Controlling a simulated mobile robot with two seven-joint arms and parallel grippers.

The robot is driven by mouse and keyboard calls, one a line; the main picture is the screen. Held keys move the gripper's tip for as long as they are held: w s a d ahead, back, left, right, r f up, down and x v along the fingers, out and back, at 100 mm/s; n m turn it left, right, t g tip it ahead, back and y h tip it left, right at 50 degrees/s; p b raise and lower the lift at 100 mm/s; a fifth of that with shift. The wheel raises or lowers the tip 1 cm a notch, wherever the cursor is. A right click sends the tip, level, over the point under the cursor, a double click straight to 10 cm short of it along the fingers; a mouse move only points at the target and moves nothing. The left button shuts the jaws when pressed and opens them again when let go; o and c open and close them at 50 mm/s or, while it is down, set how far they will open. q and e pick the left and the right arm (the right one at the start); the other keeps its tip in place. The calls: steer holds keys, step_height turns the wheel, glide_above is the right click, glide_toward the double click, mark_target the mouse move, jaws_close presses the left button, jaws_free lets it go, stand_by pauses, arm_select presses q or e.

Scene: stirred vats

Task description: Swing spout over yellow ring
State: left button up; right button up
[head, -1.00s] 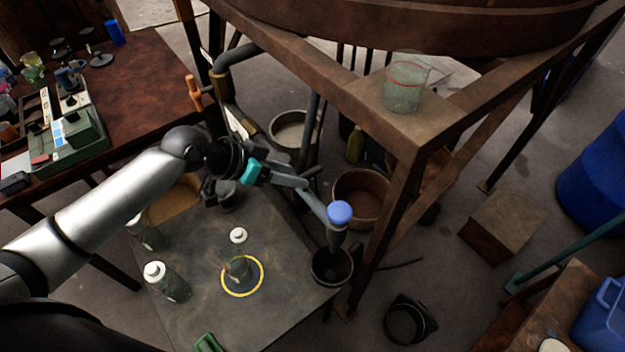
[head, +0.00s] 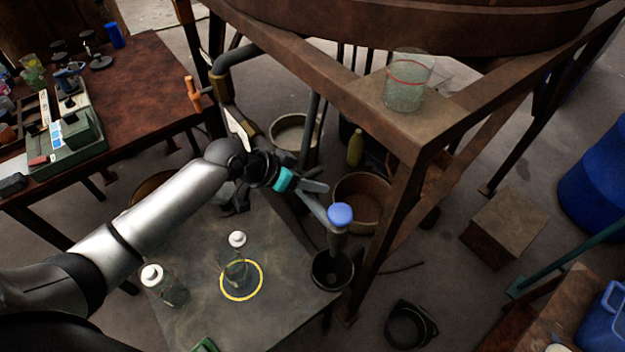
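The spout (head: 334,238) is a downward grey nozzle with a blue knob (head: 340,215) on top. It hangs over a black cup-like vessel (head: 332,270) at the table's right edge. The yellow ring (head: 262,280) lies on the grey table to the left of the spout. A clear glass vessel (head: 236,270) stands within the ring, and a white cap shows just above it. My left gripper (head: 320,190), with a teal band, is just up and left of the blue knob. A finger is visible, but its gap blends with the spout's arm. My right gripper is not in view.
A white-capped bottle (head: 172,287) stands on the table (head: 200,325) left of the ring. A rusty frame leg (head: 390,215) rises right of the spout. A glass beaker with a red line (head: 405,85) stands on the frame's corner.

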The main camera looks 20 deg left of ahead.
arm_select(q)
jaws_close()
stand_by(1.1)
